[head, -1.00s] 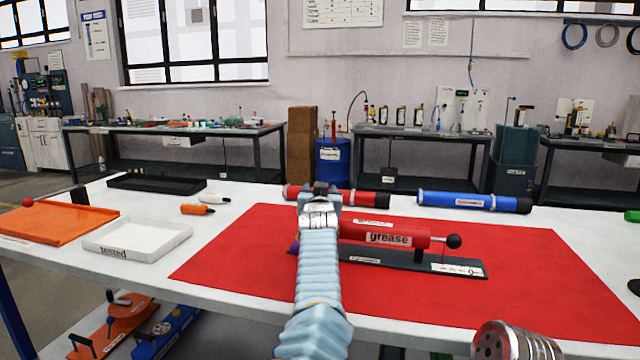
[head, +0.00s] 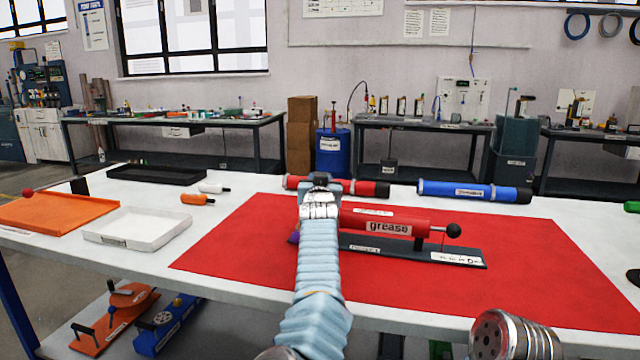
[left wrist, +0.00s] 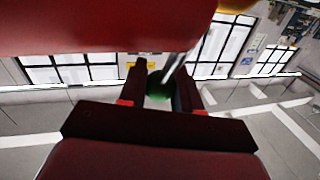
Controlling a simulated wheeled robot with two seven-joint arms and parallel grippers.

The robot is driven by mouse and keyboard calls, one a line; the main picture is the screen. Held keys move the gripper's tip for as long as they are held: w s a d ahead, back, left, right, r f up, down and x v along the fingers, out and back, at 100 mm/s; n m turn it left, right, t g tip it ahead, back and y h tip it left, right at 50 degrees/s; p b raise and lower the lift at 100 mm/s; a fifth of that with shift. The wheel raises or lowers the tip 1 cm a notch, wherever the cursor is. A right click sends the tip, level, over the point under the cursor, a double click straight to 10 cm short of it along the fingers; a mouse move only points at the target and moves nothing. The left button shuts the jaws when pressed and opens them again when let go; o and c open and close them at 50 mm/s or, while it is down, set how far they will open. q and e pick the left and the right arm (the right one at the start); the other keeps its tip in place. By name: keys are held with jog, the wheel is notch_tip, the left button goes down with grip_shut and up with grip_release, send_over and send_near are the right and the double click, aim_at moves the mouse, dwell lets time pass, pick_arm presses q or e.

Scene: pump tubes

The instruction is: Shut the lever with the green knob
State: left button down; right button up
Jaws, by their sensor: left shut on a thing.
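The green knob (left wrist: 158,86) shows in the left wrist view on a thin metal rod (left wrist: 172,65). My left gripper (left wrist: 160,88) has one finger on each side of it and is shut on it. In the head view my left arm hides the green knob and the fingertips. The red grease pump tube (head: 385,225) sits over a dark base plate (head: 400,249), partly behind my arm. A black knob (head: 454,231) is at its right end. My right gripper is out of view.
A red mat (head: 540,280) lies under the pump. Another red tube (head: 370,189) and a blue tube (head: 470,191) lie behind it. A white tray (head: 105,237) and an orange tray (head: 50,212) stand at the left. A purple piece (head: 294,237) shows beside my arm.

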pick_arm(q)
jog(key=t+b, duration=0.1)
jog(key=b, duration=0.1)
jog(key=s+t+b, duration=0.1)
jog(key=b, duration=0.1)
jog(key=shift+s+a+f+n+t, duration=0.2)
jog(key=shift+n+t, duration=0.1)
jog(key=shift+n, duration=0.1)
jog(key=shift+s+a+r+t+b, duration=0.1)
jog(key=shift+s+r+t+b, duration=0.25)
jog(key=shift+t+b, duration=0.25)
jog(key=shift+r+n, duration=0.25)
jog(key=shift+n, duration=0.05)
jog(key=c, duration=0.8)
grip_release()
